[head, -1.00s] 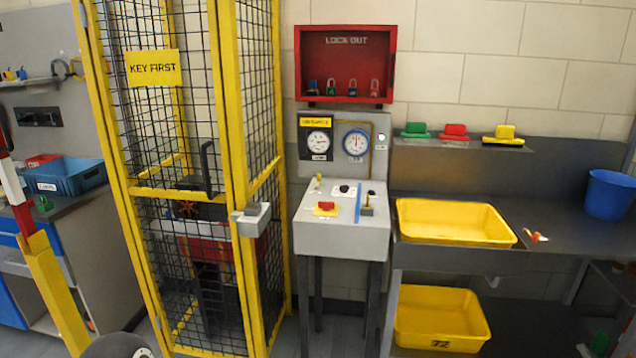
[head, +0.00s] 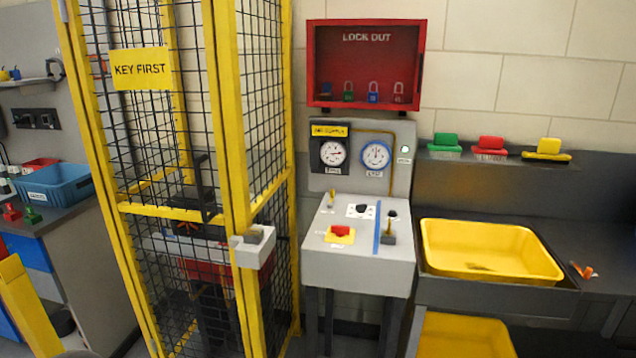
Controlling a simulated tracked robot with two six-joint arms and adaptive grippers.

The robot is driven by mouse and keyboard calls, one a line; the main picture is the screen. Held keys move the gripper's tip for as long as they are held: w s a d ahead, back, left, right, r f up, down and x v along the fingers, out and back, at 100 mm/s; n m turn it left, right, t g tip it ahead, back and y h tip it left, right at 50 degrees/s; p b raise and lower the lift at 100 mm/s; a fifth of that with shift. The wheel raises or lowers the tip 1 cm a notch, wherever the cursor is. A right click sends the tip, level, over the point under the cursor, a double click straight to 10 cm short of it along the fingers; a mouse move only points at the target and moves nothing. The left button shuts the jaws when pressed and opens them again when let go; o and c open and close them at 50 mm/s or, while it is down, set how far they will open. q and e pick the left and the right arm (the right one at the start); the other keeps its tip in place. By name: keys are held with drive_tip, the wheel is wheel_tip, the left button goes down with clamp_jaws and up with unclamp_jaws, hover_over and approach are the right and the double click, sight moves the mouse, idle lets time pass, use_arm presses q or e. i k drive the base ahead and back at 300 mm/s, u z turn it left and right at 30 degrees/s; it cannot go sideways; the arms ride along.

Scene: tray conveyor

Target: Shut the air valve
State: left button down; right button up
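The control stand (head: 362,255) is a grey cabinet on legs with a sloped top, in the middle of the head view. The upright panel behind has an air supply label (head: 330,131) and two round gauges, a left one (head: 333,153) and a right one (head: 376,156). Which control is the air valve I cannot tell for sure. Neither gripper shows.
A yellow mesh cage (head: 225,190) with a latch box (head: 253,245) stands left of the stand. A red lockout box (head: 366,65) with padlocks hangs above. A yellow tray (head: 490,250) lies on the dark bench at right. A blue bin (head: 57,185) is at far left.

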sight(329, 205)
drive_tip(key=z, duration=0.25)
drive_tip(key=i, duration=1)
drive_tip(key=z, duration=0.65)
